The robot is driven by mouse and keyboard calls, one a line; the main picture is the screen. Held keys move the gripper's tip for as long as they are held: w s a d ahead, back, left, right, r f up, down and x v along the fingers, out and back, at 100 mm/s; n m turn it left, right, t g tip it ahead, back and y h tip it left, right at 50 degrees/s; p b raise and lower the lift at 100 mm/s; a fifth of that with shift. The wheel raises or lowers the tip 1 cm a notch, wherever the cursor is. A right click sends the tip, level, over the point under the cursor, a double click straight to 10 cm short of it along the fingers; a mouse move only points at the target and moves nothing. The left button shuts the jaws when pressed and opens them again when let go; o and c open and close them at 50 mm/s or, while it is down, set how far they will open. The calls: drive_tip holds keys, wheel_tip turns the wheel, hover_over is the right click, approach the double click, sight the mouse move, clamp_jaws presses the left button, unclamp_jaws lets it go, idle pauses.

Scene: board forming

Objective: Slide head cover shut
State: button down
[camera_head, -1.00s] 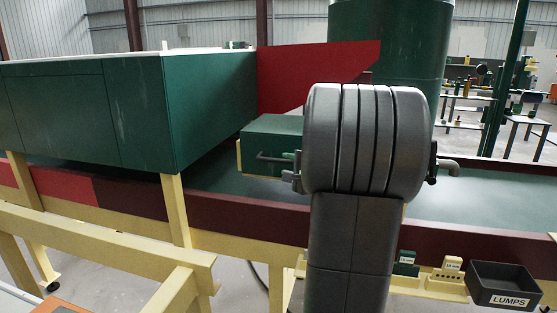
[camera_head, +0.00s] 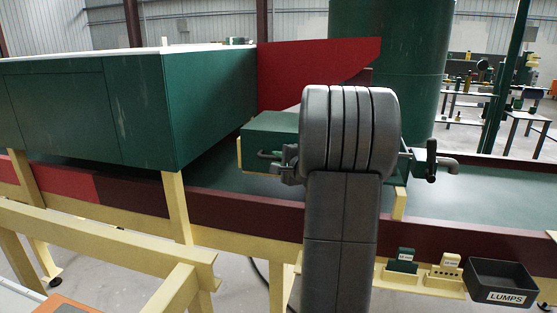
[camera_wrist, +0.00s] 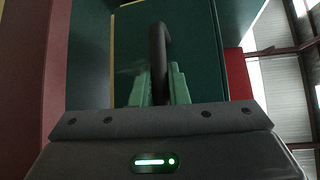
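The green head cover (camera_head: 262,128) is a box-like hood across the green bed, with a pale yellow edge strip at its left and right ends. A dark bar handle (camera_head: 268,155) shows at its front left. My arm hides the middle of the cover and most of my gripper in the head view. In the wrist view, the dark handle (camera_wrist: 158,50) runs between the light green fingers of my gripper (camera_wrist: 160,84), which look shut on it; its far end bends. Green panel surface lies behind it.
A large green box (camera_head: 210,105) on yellow legs stands left of the cover, with a red panel (camera_head: 310,70) behind. A dark red rail (camera_head: 250,215) runs along the front. A black bin marked LUMPS (camera_head: 502,283) and small labelled blocks sit front right. The bed right of the cover is clear.

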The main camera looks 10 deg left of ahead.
drive_tip(key=shift+d+f+b, duration=0.1)
drive_tip(key=shift+d+b, duration=0.2)
drive_tip(key=shift+d, duration=0.25)
drive_tip(key=d+b, duration=0.6)
drive_tip(key=d, duration=1.9)
drive_tip(key=shift+s, duration=0.45)
drive_tip(key=c, duration=1.4)
unclamp_jaws()
drive_tip(key=v, duration=1.4)
drive_tip(key=shift+b, duration=0.3)
drive_tip(key=shift+a, duration=0.15)
